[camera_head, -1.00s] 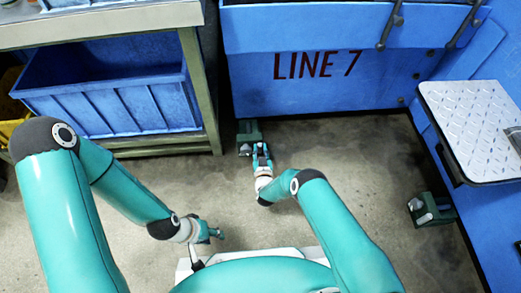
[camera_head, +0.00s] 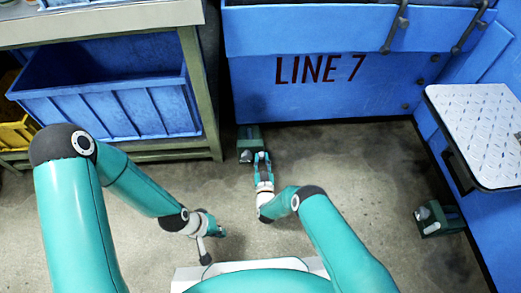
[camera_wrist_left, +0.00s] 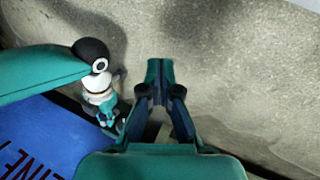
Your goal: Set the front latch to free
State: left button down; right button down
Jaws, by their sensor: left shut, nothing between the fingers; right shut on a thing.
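A dark green latch unit with a pale grey part (camera_head: 249,138) sits low at the foot of the blue machine. My right gripper (camera_head: 262,156) is shut on part of this latch at its near right edge; the fingers hide the gripped part. A second similar green latch unit (camera_head: 438,219) stands on the floor by the right side of the machine. My left gripper (camera_head: 220,233) is shut and empty above the floor, well short of the latch. In the left wrist view its fingertips (camera_wrist_left: 160,68) meet over bare floor, with my right arm to the left.
The blue machine wall marked LINE 7 (camera_head: 330,100) closes off the back. A steel-topped step (camera_head: 480,135) juts out at right. A workbench with a blue bin (camera_head: 115,105) stands at left. The floor (camera_head: 340,165) between is clear.

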pick_arm(q)
jog(key=w+d+r+t+y, duration=0.1)
jog(key=w+d+r, duration=0.3)
jog(key=w, duration=0.6)
jog(key=w+d+r+t+y, duration=0.15)
jog(key=w+d, duration=0.35)
jog(key=w, duration=0.6)
jog(key=w+d+r+t+y, duration=0.25)
jog(key=w+d, duration=0.25)
jog(key=w, duration=0.5)
jog(key=shift+g+h, duration=0.3)
jog(key=shift+h, duration=0.2)
jog(key=x, duration=0.9)
jog(key=shift+w+d+f, duration=0.1)
jog(key=shift+w+f, duration=0.05)
jog(key=shift+f, duration=0.05)
jog(key=shift+s+d+f, duration=0.15)
jog(key=shift+s+f, duration=0.45)
jog(key=shift+s, duration=0.15)
jog(key=shift+s+d+f, duration=0.15)
jog(key=shift+s+f, duration=0.45)
jog(key=shift+s, duration=0.15)
